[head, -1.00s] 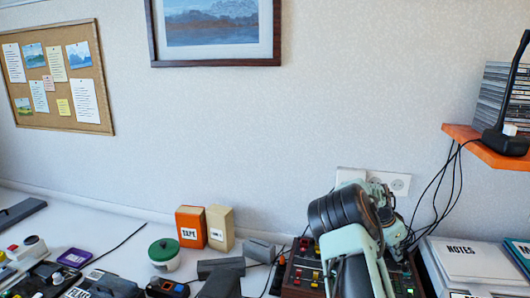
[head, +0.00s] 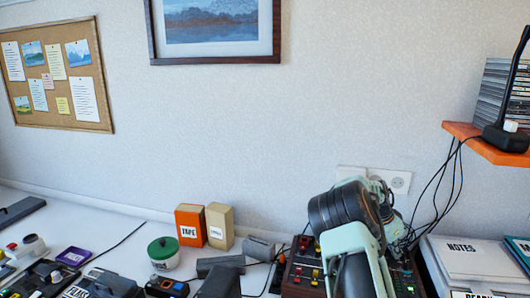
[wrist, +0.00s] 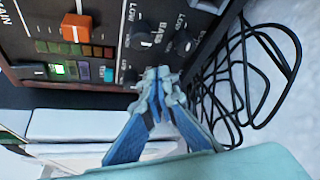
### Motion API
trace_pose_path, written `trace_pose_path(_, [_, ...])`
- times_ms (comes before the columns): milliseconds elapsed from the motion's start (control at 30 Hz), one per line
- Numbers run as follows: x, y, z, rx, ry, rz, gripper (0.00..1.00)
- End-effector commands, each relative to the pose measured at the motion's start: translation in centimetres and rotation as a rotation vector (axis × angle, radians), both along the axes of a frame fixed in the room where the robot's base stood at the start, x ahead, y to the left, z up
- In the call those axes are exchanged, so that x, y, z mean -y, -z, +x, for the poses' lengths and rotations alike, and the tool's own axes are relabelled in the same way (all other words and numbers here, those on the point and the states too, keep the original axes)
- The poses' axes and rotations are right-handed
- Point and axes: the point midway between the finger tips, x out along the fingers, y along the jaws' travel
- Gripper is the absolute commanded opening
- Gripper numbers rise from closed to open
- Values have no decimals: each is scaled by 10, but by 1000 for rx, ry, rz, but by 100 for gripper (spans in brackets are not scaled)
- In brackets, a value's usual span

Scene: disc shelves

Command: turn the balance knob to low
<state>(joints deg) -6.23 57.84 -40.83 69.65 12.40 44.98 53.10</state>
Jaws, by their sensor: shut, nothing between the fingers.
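The mixer (head: 304,270), a dark panel in a wooden frame, stands on the desk, largely hidden behind my arm in the head view. The wrist view shows its panel (wrist: 103,19) close up and turned sideways, with dark knobs, LOW labels and lettering starting with BA. One dark knob (wrist: 146,34) sits near the lettering, just above my fingertips; I cannot read for certain which knob is balance. My gripper (wrist: 157,77) is shut and empty, its tips at the panel's lower right. Whether they touch a knob is unclear.
Black cables (wrist: 240,85) hang beside the panel. An orange shelf (head: 487,145) juts from the wall at right, above a white NOTES box (head: 463,262). An orange TAPE box (head: 190,226) and a green-lidded jar (head: 163,250) stand left of the mixer.

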Motion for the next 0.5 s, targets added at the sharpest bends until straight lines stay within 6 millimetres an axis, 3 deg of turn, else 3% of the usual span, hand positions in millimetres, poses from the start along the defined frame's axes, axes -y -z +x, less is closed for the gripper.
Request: trace_pose_path(500, [-1, -57, 0, 0, 0, 2, 0])
